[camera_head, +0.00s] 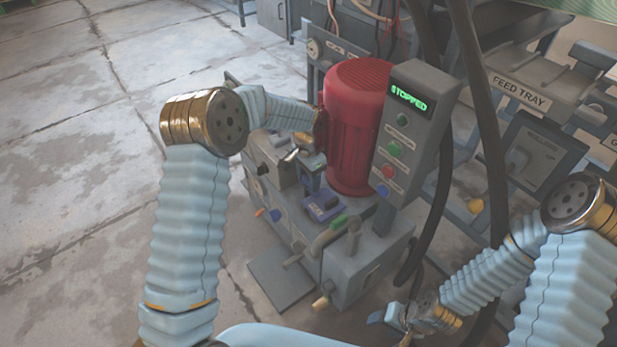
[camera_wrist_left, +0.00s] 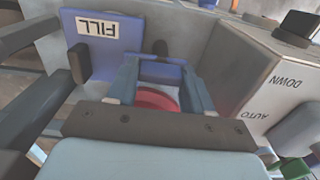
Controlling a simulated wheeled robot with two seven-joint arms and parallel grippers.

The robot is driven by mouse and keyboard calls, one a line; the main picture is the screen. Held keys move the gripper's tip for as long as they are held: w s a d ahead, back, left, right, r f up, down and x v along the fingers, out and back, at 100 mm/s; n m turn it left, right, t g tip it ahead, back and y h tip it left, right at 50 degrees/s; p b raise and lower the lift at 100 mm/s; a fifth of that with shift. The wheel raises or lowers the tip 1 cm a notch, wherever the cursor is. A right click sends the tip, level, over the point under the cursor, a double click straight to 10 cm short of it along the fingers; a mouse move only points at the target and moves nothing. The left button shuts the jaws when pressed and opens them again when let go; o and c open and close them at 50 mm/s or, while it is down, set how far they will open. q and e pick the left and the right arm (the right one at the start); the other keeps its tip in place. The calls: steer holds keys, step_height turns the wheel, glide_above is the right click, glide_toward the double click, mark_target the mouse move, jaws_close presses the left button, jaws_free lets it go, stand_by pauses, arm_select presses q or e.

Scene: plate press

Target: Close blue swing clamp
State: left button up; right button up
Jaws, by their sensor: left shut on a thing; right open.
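The blue swing clamp (camera_head: 322,207) is on top of the grey machine, in front of the red motor, in the head view. My left gripper (camera_head: 311,170) reaches down over the machine top and is shut on a blue part of the clamp. In the left wrist view, that blue part of the clamp (camera_wrist_left: 160,73) sits between my left gripper's two fingers (camera_wrist_left: 160,84); a red round piece shows below it. The fingers and palm hide the rest of the clamp. My right gripper (camera_head: 391,327) is open and empty, low at the bottom, apart from the machine.
The red motor (camera_head: 357,125) and the grey control panel (camera_head: 415,130), reading STOPPED, stand close behind the clamp. A blue FILL plate (camera_wrist_left: 100,42) and a panel marked DOWN and AUTO (camera_wrist_left: 275,95) flank my left gripper. The floor at left is clear.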

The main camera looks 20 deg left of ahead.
arm_select(q)
steer(key=o, duration=1)
steer(key=shift+o, duration=0.2)
step_height(320, 180, up, 14)
steer(key=shift+f, duration=0.1)
stand_by(0.3)
